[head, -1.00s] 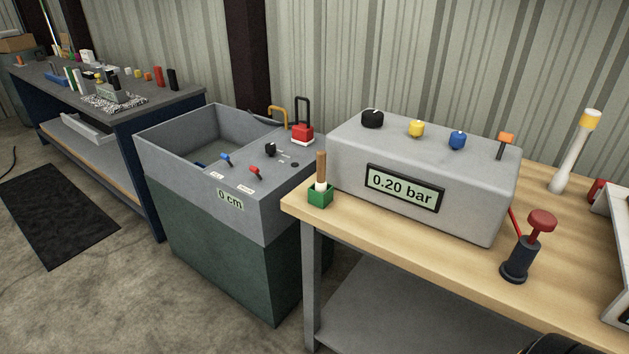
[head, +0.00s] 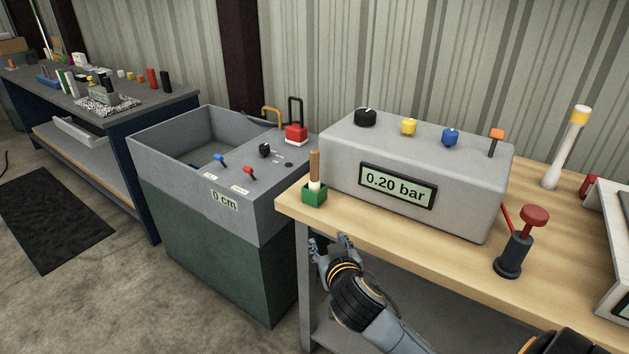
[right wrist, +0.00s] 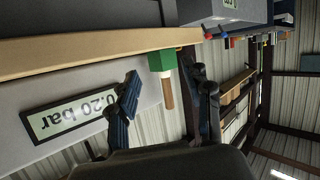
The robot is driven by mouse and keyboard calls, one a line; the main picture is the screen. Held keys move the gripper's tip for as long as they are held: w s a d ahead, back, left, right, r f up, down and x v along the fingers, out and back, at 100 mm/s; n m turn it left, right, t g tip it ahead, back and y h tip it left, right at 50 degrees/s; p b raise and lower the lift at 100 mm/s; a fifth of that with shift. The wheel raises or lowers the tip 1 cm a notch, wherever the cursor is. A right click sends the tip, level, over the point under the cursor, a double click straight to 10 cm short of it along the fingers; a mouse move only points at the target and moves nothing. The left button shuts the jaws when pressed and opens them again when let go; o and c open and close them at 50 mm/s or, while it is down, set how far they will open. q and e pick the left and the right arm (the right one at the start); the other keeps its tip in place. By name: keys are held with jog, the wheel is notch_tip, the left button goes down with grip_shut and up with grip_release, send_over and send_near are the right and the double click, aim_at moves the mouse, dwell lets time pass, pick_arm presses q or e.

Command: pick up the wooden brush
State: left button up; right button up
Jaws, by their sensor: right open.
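The wooden brush (head: 314,168) stands upright in a small green holder (head: 315,194) at the left front corner of the wooden workbench. Its brown handle points up and a pale part shows just above the holder. My right gripper (head: 329,243) is open and empty, in front of and below the bench edge, a little below the holder. In the right wrist view the brush (right wrist: 168,92) and the green holder (right wrist: 162,64) appear beyond and between the open fingers of the gripper (right wrist: 163,88), not touching them. My left gripper is not in view.
A grey box reading 0.20 bar (head: 410,180) stands right of the holder. A small dark pump with a red knob (head: 513,250) stands at the right on the bench (head: 420,242). A grey tank (head: 200,215) is left of the bench.

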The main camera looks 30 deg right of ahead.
aim_at(315, 160)
jog(key=w+d+r+m+t+h, duration=0.1)
jog(key=w+d+r+t, duration=0.3)
jog(key=w+r, duration=0.5)
jog(key=w, duration=0.1)
jog(key=w+d+r+p, duration=0.1)
jog(key=w, duration=0.1)
jog(key=w+d, duration=0.1)
jog(key=shift+w+d+r, duration=0.25)
jog(key=shift+w, duration=0.1)
jog(key=shift+p+x, duration=0.9)
jog(key=shift+x, duration=1.9)
jog(key=shift+d+f, duration=0.1)
grip_shut()
